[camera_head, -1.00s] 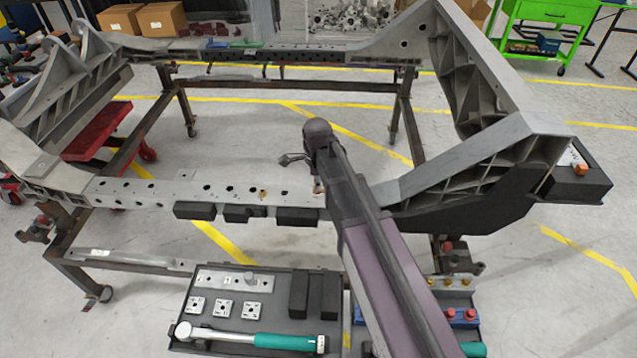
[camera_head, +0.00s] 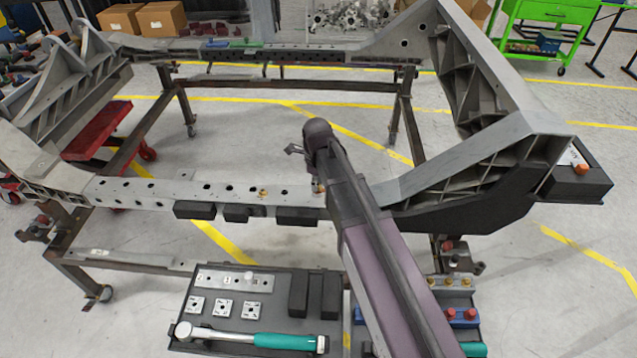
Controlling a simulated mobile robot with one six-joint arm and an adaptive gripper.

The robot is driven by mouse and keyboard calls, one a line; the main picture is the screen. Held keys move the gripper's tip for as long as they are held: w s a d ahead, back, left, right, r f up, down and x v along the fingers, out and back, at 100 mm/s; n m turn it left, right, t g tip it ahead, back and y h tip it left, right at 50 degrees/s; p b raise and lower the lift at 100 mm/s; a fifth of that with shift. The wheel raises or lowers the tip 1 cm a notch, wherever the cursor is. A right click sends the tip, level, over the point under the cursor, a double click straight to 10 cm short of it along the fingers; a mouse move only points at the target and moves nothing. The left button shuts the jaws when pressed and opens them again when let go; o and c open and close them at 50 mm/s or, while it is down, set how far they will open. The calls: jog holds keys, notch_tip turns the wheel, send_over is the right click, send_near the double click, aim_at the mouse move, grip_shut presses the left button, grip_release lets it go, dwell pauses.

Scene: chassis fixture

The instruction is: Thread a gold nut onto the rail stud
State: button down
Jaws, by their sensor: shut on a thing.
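The chassis rail (camera_head: 150,191) runs across the middle of the head view, with a row of holes along its top. A gold nut (camera_head: 263,193) sits around a stud on the rail, left of my arm. My gripper (camera_head: 318,186) is at the rail's right part, mostly hidden behind my own arm. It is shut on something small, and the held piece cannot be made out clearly. A dark part of my wrist juts out to the left above the rail. More gold nuts (camera_head: 450,282) stand in a row at the right of the tray.
The tray (camera_head: 180,335) in front holds square plates (camera_head: 223,308), black blocks (camera_head: 315,293), a drilled strip (camera_head: 232,281) and a teal-handled torque wrench (camera_head: 285,341). Red-topped pieces (camera_head: 460,315) stand right of my arm. Black blocks (camera_head: 297,216) hang on the rail's near side. The floor inside the frame is clear.

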jog(key=shift+s+f, duration=0.1)
jog(key=shift+s, duration=0.15)
jog(key=m, duration=0.3)
jog(key=shift+m, duration=0.3)
jog(key=shift+f+m, duration=0.1)
jog(key=shift+m, duration=1.8)
jog(key=shift+c, duration=2.3)
grip_release()
jog(key=shift+w, duration=0.1)
jog(key=shift+w, duration=0.1)
jog(key=shift+r+p, duration=1.2)
jog(key=shift+r, duration=0.05)
